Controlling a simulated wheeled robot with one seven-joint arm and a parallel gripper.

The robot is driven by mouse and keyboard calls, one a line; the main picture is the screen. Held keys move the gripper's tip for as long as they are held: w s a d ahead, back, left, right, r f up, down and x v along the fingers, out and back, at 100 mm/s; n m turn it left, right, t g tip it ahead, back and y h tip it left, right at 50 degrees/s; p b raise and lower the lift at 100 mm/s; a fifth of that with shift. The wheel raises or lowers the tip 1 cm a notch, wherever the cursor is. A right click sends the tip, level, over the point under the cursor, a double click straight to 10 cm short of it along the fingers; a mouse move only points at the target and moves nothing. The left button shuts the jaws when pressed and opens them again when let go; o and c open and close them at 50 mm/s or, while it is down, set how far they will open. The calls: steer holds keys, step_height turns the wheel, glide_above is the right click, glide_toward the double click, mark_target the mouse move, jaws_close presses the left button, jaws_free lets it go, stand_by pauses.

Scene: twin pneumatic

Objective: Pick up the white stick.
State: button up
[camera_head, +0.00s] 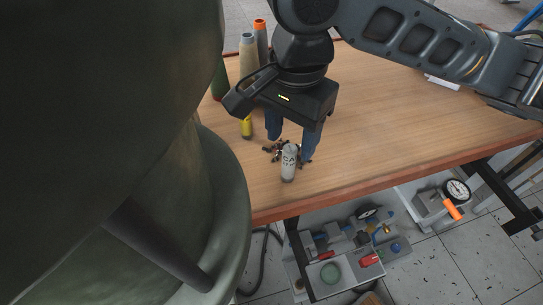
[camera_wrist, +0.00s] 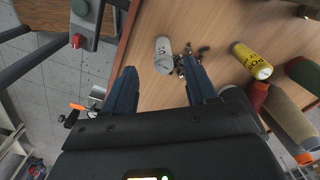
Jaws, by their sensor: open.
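A short white cylinder with dark lettering, the only stick-like white thing near my gripper, stands on the wooden table near its front edge in the head view (camera_head: 289,164). It also shows in the wrist view (camera_wrist: 163,56), just beyond the fingertips and within the gap between them. My gripper (camera_head: 291,145) points down over the table with its two blue fingers apart and nothing held. Its fingers also show in the wrist view (camera_wrist: 159,75). I cannot tell whether either finger touches the cylinder.
Small dark loose parts (camera_wrist: 186,64) lie beside the white cylinder. A yellow cylinder (camera_wrist: 251,60) and several tall cones, one grey-topped (camera_head: 248,55), stand at the table's left. A white object (camera_head: 442,83) lies far right. The table's middle right is clear. Equipment with gauges (camera_head: 457,191) sits below the front edge.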

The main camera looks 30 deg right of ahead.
mark_target(290, 149)
steer(key=shift+w+d+f, duration=0.1)
steer(key=shift+w+f, duration=0.05)
steer(key=shift+f, duration=1.6)
steer(key=shift+w+d+f, duration=0.1)
steer(key=shift+f, duration=1.65)
jaws_close()
